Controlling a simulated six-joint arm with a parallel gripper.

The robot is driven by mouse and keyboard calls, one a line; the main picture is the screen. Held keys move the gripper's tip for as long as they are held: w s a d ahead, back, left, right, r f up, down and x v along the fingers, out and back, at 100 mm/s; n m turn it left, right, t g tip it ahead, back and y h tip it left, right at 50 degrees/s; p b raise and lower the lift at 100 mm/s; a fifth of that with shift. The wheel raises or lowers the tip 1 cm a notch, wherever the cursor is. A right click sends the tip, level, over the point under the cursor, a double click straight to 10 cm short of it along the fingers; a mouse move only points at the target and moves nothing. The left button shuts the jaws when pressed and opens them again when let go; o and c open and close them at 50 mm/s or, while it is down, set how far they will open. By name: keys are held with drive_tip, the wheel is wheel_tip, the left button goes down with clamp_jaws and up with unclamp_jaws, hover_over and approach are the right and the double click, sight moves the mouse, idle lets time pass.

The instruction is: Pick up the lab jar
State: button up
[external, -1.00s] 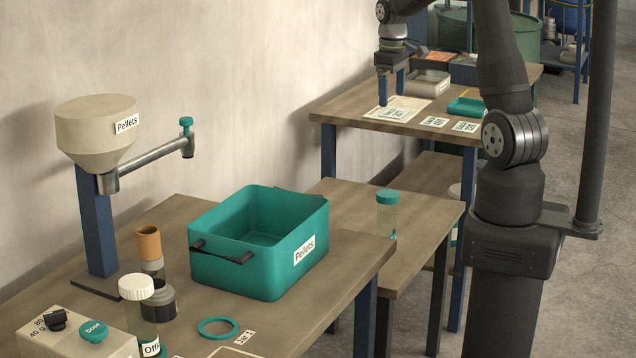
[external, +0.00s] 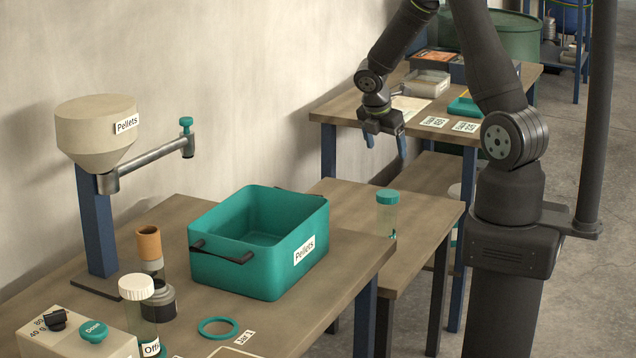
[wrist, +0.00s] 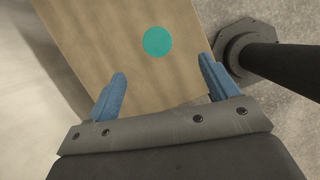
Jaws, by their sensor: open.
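A lab jar (external: 387,216) with a clear greenish body and a teal lid stands upright on the middle wooden table. In the wrist view its round teal lid (wrist: 158,41) shows from above, ahead of and between the lines of my fingers. My gripper (external: 385,150) has blue fingers and hangs over the gap behind the jar, above and apart from it. In the wrist view my gripper (wrist: 166,85) is open with nothing between its fingers. Another jar (external: 137,300), with a white lid and a partly visible label, stands on the front table.
A teal bin labelled Pellets (external: 262,262) stands on the front table, left of the jar. The hopper (external: 97,130) and its pipe rise at the left. A far table (external: 350,108) holds labels and trays. The middle table (external: 345,200) is bare around the jar.

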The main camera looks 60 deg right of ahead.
sight(387, 193)
drive_tip(key=d+f, duration=0.1)
drive_tip(key=f, duration=0.3)
drive_tip(key=d+f+n, duration=0.1)
drive_tip(key=f, duration=0.3)
drive_tip(key=d+f+n, duration=0.1)
drive_tip(key=f, duration=0.3)
drive_tip(key=shift+d+f, duration=0.2)
drive_tip(key=shift+w+x, duration=0.2)
drive_tip(key=shift+x, duration=1.15)
drive_tip(key=shift+w+x, duration=0.25)
drive_tip(key=shift+x, duration=1.1)
drive_tip(key=shift+c, duration=0.2)
drive_tip(key=c, duration=1.3)
drive_tip(key=shift+c, duration=0.2)
